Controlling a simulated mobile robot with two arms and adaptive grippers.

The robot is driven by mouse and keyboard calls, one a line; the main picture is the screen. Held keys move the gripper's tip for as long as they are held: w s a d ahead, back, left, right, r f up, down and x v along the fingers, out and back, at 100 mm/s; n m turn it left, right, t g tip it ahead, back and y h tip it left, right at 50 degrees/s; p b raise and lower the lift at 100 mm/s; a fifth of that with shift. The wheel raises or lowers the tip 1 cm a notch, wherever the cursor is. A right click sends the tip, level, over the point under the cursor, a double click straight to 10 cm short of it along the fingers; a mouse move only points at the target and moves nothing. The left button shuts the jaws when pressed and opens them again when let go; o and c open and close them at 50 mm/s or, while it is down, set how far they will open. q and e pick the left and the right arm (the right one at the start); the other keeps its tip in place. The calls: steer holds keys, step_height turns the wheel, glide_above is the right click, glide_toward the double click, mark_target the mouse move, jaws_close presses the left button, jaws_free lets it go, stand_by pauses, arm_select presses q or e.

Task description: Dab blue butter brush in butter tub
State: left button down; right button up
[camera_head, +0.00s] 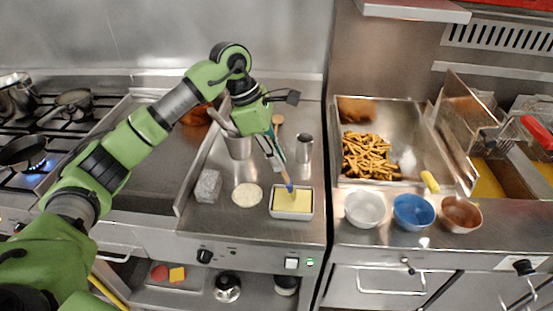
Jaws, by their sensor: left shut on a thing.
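My left gripper (269,134) comes down from the upper left and is shut on the blue butter brush (287,179). The tub is a rectangular dish filled with pale yellow butter, standing near the front edge of the steel counter. The gripper covers the upper part of the brush. My right gripper is not in view.
A metal utensil container (238,147) and a steel cup (304,149) stand behind the tub. A pale round item (247,194) and a clear block (208,186) lie to its left. White (365,209), blue (413,211) and copper (461,214) bowls stand right, before a fries tray (398,175).

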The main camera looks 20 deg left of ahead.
arm_select(q)
steer(key=shift+r+p, duration=1.45)
steer(key=shift+r, duration=1.35)
